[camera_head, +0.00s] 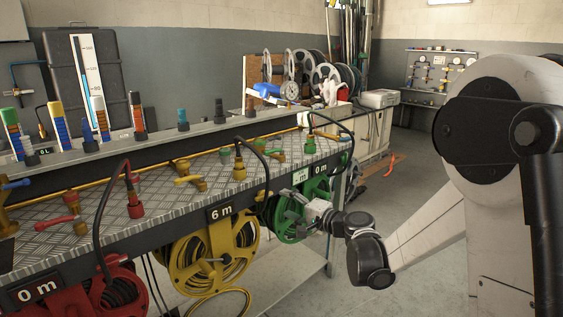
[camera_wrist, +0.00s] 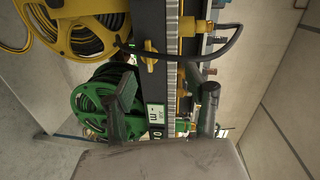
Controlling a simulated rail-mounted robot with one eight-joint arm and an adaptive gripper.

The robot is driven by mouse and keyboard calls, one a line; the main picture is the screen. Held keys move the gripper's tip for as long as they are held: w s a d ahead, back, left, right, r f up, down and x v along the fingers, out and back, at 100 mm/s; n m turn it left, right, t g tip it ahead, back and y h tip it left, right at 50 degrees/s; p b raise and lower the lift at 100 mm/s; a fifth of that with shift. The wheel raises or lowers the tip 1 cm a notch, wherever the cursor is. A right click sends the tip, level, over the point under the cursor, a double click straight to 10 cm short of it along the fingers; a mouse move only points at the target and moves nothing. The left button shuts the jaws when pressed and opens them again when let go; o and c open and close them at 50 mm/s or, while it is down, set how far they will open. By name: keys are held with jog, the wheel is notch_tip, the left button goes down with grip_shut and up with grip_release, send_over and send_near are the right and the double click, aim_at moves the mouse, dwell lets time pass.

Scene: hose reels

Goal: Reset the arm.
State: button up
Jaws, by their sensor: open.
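My arm (camera_head: 430,235) reaches from the right side of the head view toward the bench front. My gripper (camera_head: 312,210) is at its end, beside the green hose reel (camera_head: 287,218) under the bench's right end. I cannot tell in the head view whether it touches the reel. In the wrist view my gripper (camera_wrist: 165,102) shows two dark fingers spread apart. Nothing is seen held between them. The green reel (camera_wrist: 90,100) lies beyond the left finger, and a small display label (camera_wrist: 156,118) shows between the fingers.
The bench (camera_head: 150,205) carries red, yellow and green valves. A yellow reel (camera_head: 215,258) reading 6 m and a red reel (camera_head: 105,290) reading 0 m hang below. Black hoses loop over the front edge. Floor (camera_head: 385,195) is open to the right of the bench.

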jog(key=s+d+r+n+g+h+p, duration=0.25)
jog(key=s+r, duration=0.25)
jog(key=s, duration=0.4)
jog(key=s+d+r+n+g+h+p, duration=0.1)
jog(key=s+d+r+n+h+p, duration=0.15)
jog(key=s+r, duration=0.45)
jog(key=s+d+n+h+p, duration=0.1)
jog(key=s+d+h, duration=0.1)
jog(key=s+d, duration=0.2)
jog(key=s+d+n+g+h+p, duration=0.1)
jog(key=s+d, duration=0.3)
jog(key=s, duration=0.7)
jog(key=s+d+f+n+h+p, duration=0.1)
jog(key=s+d+h+p, duration=0.1)
jog(key=s, duration=0.5)
jog(key=shift+s+d+h, duration=0.15)
jog(key=shift+d+h, duration=0.65)
jog(key=shift+d, duration=0.4)
jog(key=shift+c, duration=0.5)
